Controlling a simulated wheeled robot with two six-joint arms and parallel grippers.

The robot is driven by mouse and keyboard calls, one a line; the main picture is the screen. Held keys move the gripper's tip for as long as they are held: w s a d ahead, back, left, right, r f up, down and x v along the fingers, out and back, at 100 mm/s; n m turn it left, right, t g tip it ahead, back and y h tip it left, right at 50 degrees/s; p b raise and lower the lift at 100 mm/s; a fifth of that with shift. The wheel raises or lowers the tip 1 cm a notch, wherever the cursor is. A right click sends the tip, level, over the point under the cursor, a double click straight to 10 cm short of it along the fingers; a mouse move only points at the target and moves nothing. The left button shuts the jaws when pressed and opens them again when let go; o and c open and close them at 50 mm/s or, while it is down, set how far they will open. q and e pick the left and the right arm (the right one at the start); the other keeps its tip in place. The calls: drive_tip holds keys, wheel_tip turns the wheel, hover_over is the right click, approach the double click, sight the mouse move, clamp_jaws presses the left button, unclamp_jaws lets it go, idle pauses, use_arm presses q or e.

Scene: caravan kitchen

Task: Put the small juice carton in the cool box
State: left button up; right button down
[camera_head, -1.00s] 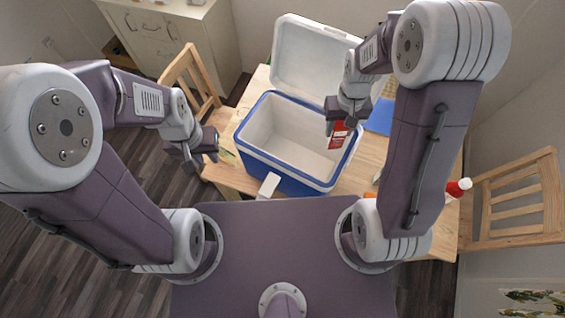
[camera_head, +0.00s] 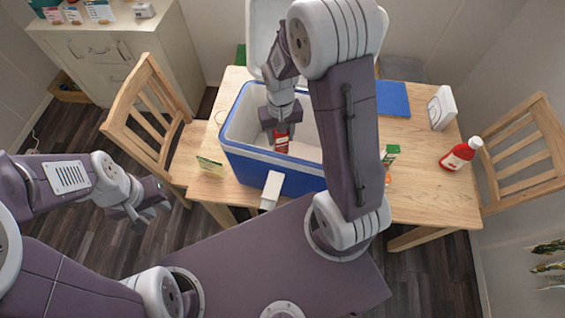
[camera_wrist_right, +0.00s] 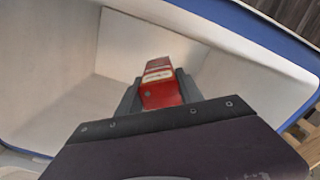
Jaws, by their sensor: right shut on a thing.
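The small juice carton (camera_head: 281,142) is red with a pale label and is inside the cool box. My right gripper (camera_head: 281,127) is shut on it and reaches down between the box walls. In the right wrist view the carton (camera_wrist_right: 160,84) sits between the dark fingers, with white inner walls around it. I cannot tell whether it touches the box floor. The blue and white cool box (camera_head: 240,158) stands open on the table, its white lid (camera_head: 260,35) raised at the back. My left gripper (camera_head: 148,212) is open and empty, left of the table over the floor.
On the wooden table (camera_head: 425,190) are a green carton (camera_head: 390,154), a blue board (camera_head: 393,99), a white item (camera_head: 441,107) and a red bottle (camera_head: 460,155). A small yellowish card (camera_head: 210,166) stands left of the box. Chairs flank the table.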

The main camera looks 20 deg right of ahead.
drive_tip(key=d+f+m+p, duration=0.1)
drive_tip(key=f+m, duration=0.1)
drive_tip(key=f, duration=0.1)
drive_tip(key=d+f+m+p, duration=0.1)
drive_tip(key=f+m, duration=0.1)
drive_tip(key=f, duration=0.1)
drive_tip(key=d+f+m+p, duration=0.1)
drive_tip(key=f+m+p, duration=0.1)
drive_tip(key=f, duration=0.2)
drive_tip(key=shift+w+d, duration=0.15)
drive_tip(key=shift+d, duration=0.1)
drive_tip(key=shift+w+f, duration=0.1)
drive_tip(key=shift+f, duration=0.15)
drive_tip(key=c, duration=0.8)
unclamp_jaws()
drive_tip(key=shift+o, duration=0.2)
